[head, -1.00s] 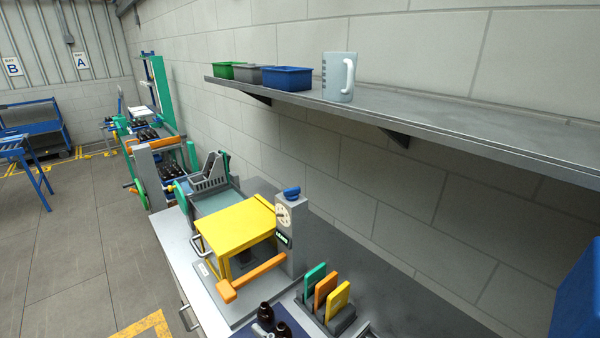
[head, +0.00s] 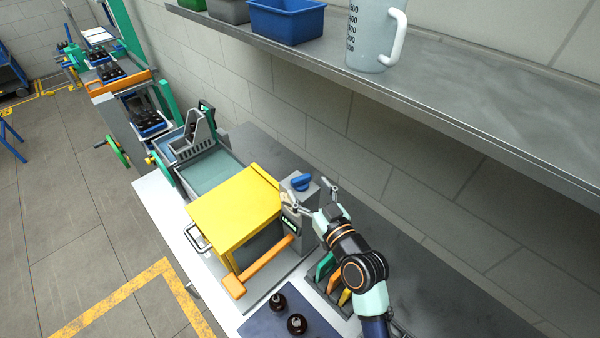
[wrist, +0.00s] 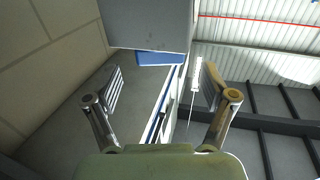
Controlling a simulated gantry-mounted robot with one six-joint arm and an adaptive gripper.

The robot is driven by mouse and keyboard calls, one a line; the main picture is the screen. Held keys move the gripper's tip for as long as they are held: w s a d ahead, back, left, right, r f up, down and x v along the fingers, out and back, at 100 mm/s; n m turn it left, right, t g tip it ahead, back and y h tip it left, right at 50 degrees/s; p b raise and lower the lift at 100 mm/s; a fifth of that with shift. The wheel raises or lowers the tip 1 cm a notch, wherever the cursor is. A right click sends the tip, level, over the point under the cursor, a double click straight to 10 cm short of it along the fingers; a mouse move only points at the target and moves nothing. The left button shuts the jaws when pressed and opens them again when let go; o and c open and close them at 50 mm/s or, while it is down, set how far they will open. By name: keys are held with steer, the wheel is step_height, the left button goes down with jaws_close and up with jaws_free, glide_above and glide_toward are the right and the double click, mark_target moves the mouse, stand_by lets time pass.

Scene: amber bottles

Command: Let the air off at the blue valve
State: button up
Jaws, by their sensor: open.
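The blue valve (head: 301,181) is a knob on top of a grey post (head: 309,200), beside the yellow-topped guard (head: 235,212). My gripper (head: 312,193) is open and empty, close to the right of the post near its top, with its fingers spread apart. In the wrist view, which looks upside down, the open fingers (wrist: 161,86) frame a grey block that looks like the post (wrist: 150,25). A blue piece that looks like the valve (wrist: 160,58) shows beyond and between the fingertips. I see no contact with the valve. The gauge is partly hidden by a finger.
An orange bar (head: 265,265) lies in front of the guard. Coloured plates (head: 325,266) stand in a rack under my arm. Dark bottles (head: 297,324) stand on a blue mat at the front. The shelf (head: 470,125) with bins and a jug (head: 375,40) overhangs the bench.

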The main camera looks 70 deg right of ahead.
mark_target(303, 180)
steer(key=x, duration=0.4)
steer(key=shift+w+d, duration=0.1)
steer(key=shift+w, duration=0.05)
steer(key=c, duration=1.2)
steer(key=shift+o, duration=0.2)
steer(key=f+b, duration=0.1)
steer(key=b, duration=0.2)
steer(key=shift+d+n+t+y, duration=0.1)
steer(key=shift+n+t+y, duration=0.2)
steer(key=shift+y, duration=0.1)
steer(key=shift+r+n+t+y+b, duration=0.3)
steer(key=shift+n+y+b, duration=0.15)
steer(key=shift+b, duration=0.35)
steer(key=shift+r+y, duration=0.2)
steer(key=shift+y, duration=0.05)
